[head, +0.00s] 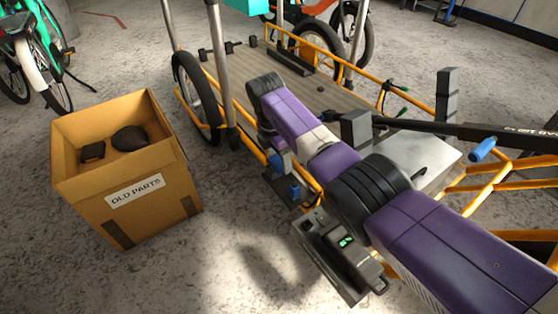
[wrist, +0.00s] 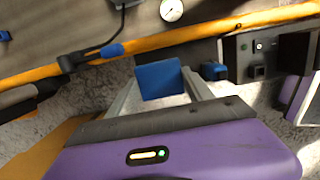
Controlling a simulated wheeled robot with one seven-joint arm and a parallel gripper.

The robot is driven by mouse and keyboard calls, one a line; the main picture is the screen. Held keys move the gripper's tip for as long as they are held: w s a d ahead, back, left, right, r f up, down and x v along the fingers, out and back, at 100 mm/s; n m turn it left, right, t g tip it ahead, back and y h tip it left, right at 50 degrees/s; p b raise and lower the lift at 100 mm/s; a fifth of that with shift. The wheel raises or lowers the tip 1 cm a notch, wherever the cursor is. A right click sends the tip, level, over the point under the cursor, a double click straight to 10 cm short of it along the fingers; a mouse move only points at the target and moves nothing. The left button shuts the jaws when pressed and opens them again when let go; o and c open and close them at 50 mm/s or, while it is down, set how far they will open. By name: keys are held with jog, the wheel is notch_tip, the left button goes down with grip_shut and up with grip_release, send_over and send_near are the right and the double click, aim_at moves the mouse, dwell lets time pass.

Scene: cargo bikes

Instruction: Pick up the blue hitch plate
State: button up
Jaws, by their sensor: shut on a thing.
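The blue hitch plate (wrist: 160,80) is a flat blue square, upright between the two grey fingers of my gripper (wrist: 163,88) in the wrist view. The fingers are shut on it from both sides. In the head view, a small blue piece (head: 295,191) shows low beside the bike's orange frame, at the end of my arm. My arm hides most of the gripper there, and I cannot tell whether the plate touches the bike.
A cardboard box labelled OLD PARTS (head: 152,195) stands open on the floor at left, with dark parts inside. The cargo bike's flat bed (head: 325,105) and orange rail (wrist: 195,38) lie close to the gripper. Floor between box and bike is clear.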

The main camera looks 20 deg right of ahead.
aim_at(279, 161)
notch_tip(279, 161, up, 20)
jog(key=p, duration=0.9)
jog(key=shift+r, duration=0.2)
jog(key=shift+r+p, duration=0.9)
jog(key=shift+p, duration=0.25)
jog(key=shift+r+p, duration=0.7)
jog(key=shift+p, duration=0.2)
jog(key=shift+r+p, duration=0.35)
jog(key=shift+p, duration=0.1)
jog(key=shift+r+p, duration=0.7)
jog(key=shift+p, duration=0.2)
